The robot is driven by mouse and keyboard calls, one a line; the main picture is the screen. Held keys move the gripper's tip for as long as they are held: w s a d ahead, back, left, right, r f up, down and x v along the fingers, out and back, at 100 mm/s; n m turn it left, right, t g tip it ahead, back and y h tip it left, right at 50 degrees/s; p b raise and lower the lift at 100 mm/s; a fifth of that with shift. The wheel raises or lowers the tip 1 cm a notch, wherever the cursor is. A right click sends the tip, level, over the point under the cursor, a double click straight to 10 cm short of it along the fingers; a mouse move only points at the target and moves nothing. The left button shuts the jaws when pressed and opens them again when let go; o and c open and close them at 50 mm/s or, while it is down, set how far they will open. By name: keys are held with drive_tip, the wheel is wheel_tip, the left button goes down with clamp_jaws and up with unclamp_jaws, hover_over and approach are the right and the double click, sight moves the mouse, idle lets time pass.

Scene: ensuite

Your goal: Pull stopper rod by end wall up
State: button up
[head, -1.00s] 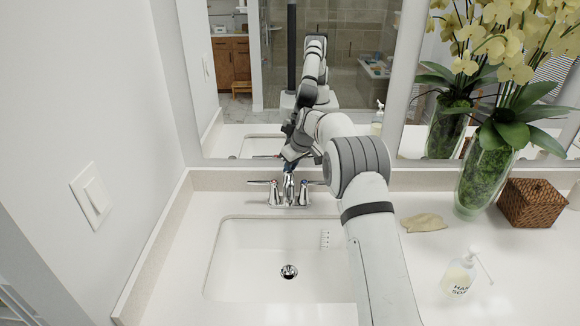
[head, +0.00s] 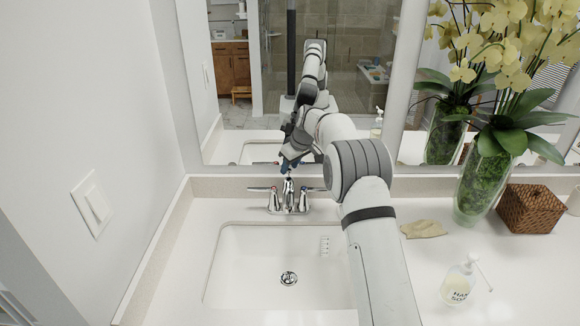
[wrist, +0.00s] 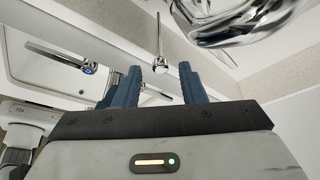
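The chrome faucet (head: 288,200) stands behind the sink against the end wall, with a lever handle on each side. In the wrist view a thin metal stopper rod (wrist: 158,38) with a small rounded end shows beside the large shiny faucet body (wrist: 235,18). My gripper (head: 287,168) is just above and behind the faucet. In the wrist view my gripper (wrist: 161,72) has its two blue fingers apart, with the rod's end in line with the gap between them. Nothing is clearly held. In the head view the rod is mostly hidden by the faucet and gripper.
The white sink basin (head: 245,265) lies in front of the faucet. The mirror (head: 235,110) is close behind my arm.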

drive_tip(key=b+v, duration=0.1)
drive_tip(key=v, duration=0.6)
drive_tip(key=shift+r+b, duration=0.3)
drive_tip(key=shift+b, duration=0.05)
drive_tip(key=shift+s+d, duration=0.1)
drive_tip(key=shift+d, duration=0.05)
